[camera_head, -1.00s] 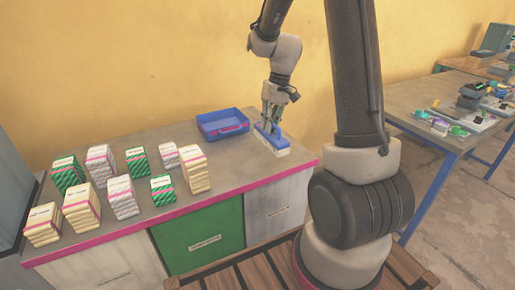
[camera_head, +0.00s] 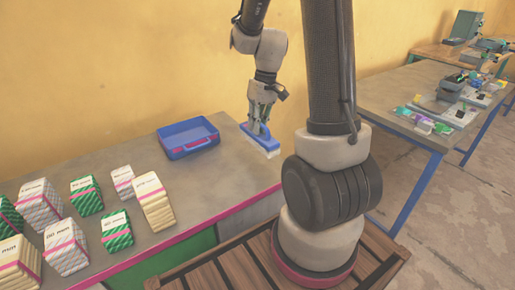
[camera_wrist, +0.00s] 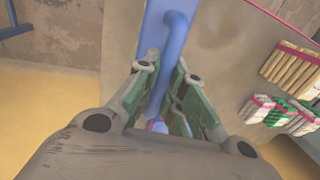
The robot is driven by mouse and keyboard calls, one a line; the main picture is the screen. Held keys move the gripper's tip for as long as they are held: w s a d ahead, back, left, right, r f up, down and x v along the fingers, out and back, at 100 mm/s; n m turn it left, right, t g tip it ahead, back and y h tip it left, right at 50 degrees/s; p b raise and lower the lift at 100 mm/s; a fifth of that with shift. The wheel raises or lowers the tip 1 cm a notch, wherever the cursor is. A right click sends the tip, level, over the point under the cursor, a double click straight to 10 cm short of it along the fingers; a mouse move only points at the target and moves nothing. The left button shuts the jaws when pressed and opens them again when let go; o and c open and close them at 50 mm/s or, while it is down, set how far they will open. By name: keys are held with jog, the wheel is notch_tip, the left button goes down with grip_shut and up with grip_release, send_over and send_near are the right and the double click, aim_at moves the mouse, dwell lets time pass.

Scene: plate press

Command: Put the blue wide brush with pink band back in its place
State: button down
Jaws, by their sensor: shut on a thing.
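The blue wide brush (camera_head: 258,136) with pale bristles is at the right end of the grey-topped table (camera_head: 225,175). My gripper (camera_head: 261,118) is above it, with its fingers shut on its handle. In the wrist view the brush's blue bent handle (camera_wrist: 174,45) runs between the fingertips of my gripper (camera_wrist: 163,80), with the wide blue body beyond. The pink band cannot be made out clearly. I cannot tell whether the bristles touch the table or hang just above it.
An open blue tray (camera_head: 188,146) with pink trim stands left of the brush. Several striped packets (camera_head: 155,202) fill the table's left part. A second table (camera_head: 390,95) with tools and coloured items stands at the right. Bare tabletop lies in front of the tray.

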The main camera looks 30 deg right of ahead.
notch_tip(320, 180, down, 7)
jog(key=shift+f, duration=0.2)
dwell(0.3)
jog(key=c, duration=1.5)
grip_release()
jog(key=shift+f, duration=0.1)
jog(key=r, duration=0.4)
jog(key=d+r, duration=0.1)
jog(key=r, duration=0.2)
jog(key=d+r, duration=0.1)
jog(key=r, duration=0.3)
jog(key=shift+d+r, duration=0.1)
jog(key=shift+r, duration=0.25)
notch_tip(320, 180, up, 8)
jog(key=t+h, duration=0.1)
send_over(257, 143)
jog(key=s+d, duration=0.1)
jog(key=s, duration=0.2)
jog(key=s+r+t, duration=0.1)
jog(key=s, duration=0.2)
jog(key=s+a+r+t, duration=0.1)
jog(key=s+r, duration=0.1)
jog(key=s, duration=0.2)
jog(key=s+r+t+h, duration=0.1)
jog(key=s+r, duration=0.1)
jog(key=s, duration=0.2)
jog(key=shift+a, duration=0.4)
